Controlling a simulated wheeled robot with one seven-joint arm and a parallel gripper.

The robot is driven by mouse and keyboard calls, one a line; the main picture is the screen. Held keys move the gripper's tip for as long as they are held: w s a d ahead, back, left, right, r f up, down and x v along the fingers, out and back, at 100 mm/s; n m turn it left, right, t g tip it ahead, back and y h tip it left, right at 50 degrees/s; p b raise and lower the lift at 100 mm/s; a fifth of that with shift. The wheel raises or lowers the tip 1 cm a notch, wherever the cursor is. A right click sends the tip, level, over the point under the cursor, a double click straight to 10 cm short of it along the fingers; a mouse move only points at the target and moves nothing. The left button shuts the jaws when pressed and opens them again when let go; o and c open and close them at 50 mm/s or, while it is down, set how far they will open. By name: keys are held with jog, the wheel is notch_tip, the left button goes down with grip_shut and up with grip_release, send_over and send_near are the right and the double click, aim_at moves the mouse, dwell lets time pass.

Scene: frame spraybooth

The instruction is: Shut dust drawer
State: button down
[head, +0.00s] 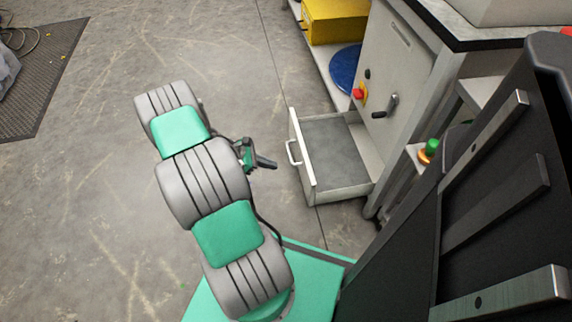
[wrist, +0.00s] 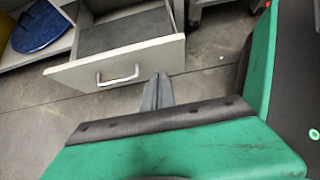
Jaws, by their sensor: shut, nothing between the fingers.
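The dust drawer (head: 335,152) is a light grey drawer with a dark floor, pulled out from the foot of a grey cabinet in the head view. Its front (wrist: 115,66) faces my gripper and carries a silver bar handle (wrist: 118,77), which also shows in the head view (head: 292,153). My gripper (head: 268,163) is shut and empty. It is a short way in front of the drawer front, apart from it in the head view. In the wrist view my fingertips (wrist: 159,78) appear just right of the handle, near the front's lower right edge.
The grey cabinet (head: 397,75) has a red knob and a dark crank above the drawer. A blue round lid (head: 346,70) and a yellow box (head: 335,20) sit on a low shelf beside it. Dark panels stand at the right.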

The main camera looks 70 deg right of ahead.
aim_at(307, 171)
jog(key=b+x, duration=0.1)
jog(key=x, duration=0.2)
jog(key=b+x, duration=0.2)
jog(key=x, duration=0.2)
jog(key=s+r+b+x, duration=0.1)
jog(key=x, duration=0.3)
jog(key=shift+d, duration=0.25)
jog(key=shift+s+d+r, duration=0.15)
jog(key=shift+s+d, duration=0.15)
jog(key=shift+s, duration=0.3)
jog(key=shift+s+d, duration=0.1)
